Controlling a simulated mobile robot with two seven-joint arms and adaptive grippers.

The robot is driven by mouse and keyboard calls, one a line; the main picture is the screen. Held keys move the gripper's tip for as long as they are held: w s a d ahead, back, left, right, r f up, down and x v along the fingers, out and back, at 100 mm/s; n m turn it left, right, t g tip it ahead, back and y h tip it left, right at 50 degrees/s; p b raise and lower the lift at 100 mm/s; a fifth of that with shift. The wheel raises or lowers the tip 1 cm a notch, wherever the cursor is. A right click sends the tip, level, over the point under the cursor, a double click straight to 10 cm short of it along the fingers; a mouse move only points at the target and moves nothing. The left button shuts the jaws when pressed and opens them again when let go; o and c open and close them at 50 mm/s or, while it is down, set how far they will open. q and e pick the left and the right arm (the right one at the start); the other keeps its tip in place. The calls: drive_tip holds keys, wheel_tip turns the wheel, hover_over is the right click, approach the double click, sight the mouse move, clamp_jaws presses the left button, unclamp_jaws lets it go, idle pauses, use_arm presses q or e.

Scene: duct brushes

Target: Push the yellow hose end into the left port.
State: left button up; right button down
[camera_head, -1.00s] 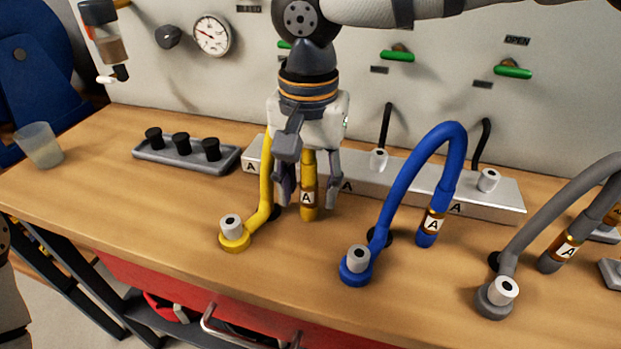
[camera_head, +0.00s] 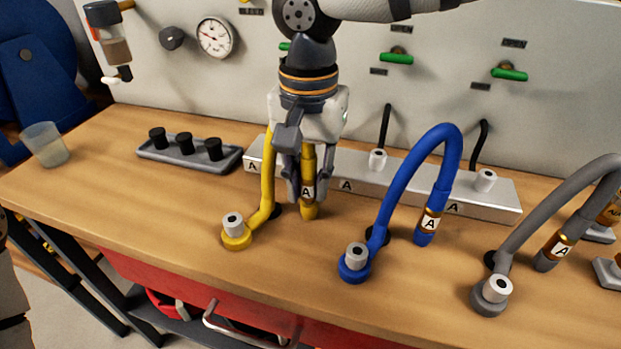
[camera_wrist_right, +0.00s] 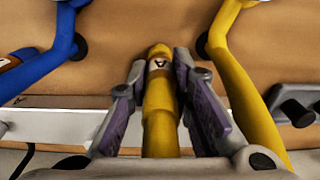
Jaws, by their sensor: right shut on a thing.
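The yellow hose (camera_head: 267,185) rises from a yellow base on the table and arches up behind my right gripper. Its free end (camera_head: 309,211) points down, with a brass band and a white "A" label. My right gripper (camera_head: 307,190) points down and is shut on this end, which sticks out below the fingertips. In the right wrist view the hose end (camera_wrist_right: 160,100) lies between the two fingers. The silver port block (camera_head: 256,150) stands behind, labelled "A" at intervals. My left gripper is not in view.
The blue hose (camera_head: 408,180) and grey hose (camera_head: 545,205) stand to the right. White plugs with black tubes sit on the block (camera_head: 377,160). A tray of black knobs (camera_head: 190,155) and a cup (camera_head: 45,145) are at left. The front left tabletop is clear.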

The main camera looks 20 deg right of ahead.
sight(310, 155)
drive_tip(key=shift+r+p, duration=0.4)
drive_tip(key=shift+r, duration=2.2)
